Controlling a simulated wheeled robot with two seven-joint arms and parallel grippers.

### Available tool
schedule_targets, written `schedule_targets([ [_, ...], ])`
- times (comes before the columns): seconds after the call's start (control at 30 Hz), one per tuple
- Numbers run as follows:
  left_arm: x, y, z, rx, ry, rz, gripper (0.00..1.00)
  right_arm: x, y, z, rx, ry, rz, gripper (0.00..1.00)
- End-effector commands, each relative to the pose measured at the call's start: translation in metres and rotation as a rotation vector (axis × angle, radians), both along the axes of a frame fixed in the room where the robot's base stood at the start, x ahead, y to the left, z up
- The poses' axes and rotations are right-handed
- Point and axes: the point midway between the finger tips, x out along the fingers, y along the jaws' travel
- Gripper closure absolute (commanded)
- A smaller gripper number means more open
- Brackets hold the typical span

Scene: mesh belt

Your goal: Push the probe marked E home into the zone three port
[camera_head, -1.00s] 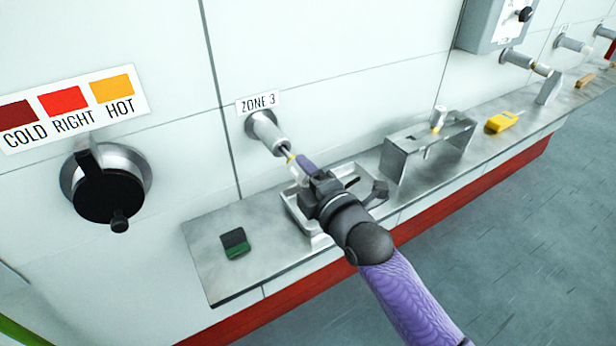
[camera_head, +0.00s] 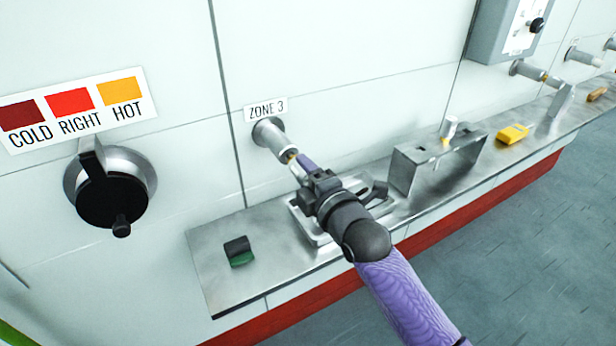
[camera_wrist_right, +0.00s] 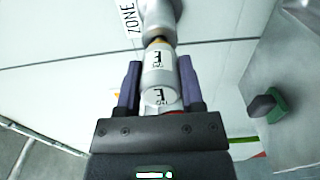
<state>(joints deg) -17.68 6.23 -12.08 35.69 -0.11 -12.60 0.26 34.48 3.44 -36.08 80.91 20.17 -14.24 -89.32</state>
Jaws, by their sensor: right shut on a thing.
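The zone three port (camera_head: 272,138) is a grey metal tube standing out from the white wall under the ZONE 3 label (camera_head: 266,109). My right gripper (camera_head: 302,169) is shut on the probe marked E just in front of the port. In the right wrist view the probe (camera_wrist_right: 159,72) is a pale cylinder with E labels, between the purple fingers of my right gripper (camera_wrist_right: 159,85). Its brass-coloured front end meets the port mouth (camera_wrist_right: 160,18), in line with it. How deep the shaft sits is hidden inside the tube. My left gripper is not in view.
A metal shelf (camera_head: 225,285) runs along the wall below. It bears a shallow tray (camera_head: 310,235) under my right arm, a green and black block (camera_head: 239,250), a metal stand (camera_head: 405,168) and a yellow device (camera_head: 511,134). A black knob (camera_head: 110,197) is at left.

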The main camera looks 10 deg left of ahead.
Motion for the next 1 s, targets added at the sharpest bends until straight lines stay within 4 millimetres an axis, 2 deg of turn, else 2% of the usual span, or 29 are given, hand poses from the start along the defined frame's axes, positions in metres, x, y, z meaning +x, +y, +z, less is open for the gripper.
schedule_targets([
  [0.27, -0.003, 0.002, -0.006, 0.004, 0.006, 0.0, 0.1, 0.005, 0.005, 0.0, 0.001, -0.001, 0.001, 1.0],
  [0.3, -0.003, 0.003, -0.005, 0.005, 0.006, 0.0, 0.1, 0.005, 0.004, 0.0, 0.001, -0.001, 0.001, 0.42],
  [0.47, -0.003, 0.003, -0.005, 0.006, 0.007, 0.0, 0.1, 0.005, 0.004, 0.001, 0.001, -0.001, 0.001, 0.1],
  [0.77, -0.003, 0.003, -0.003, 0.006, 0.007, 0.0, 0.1, 0.003, 0.002, 0.0, -0.001, 0.001, 0.0, 0.1],
  [0.87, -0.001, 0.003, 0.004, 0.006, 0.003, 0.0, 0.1, -0.008, -0.006, 0.002, -0.001, 0.002, 0.0, 0.1],
  [1.0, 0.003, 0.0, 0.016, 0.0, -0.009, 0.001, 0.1, -0.033, -0.024, 0.003, -0.002, 0.0, 0.0, 0.1],
])
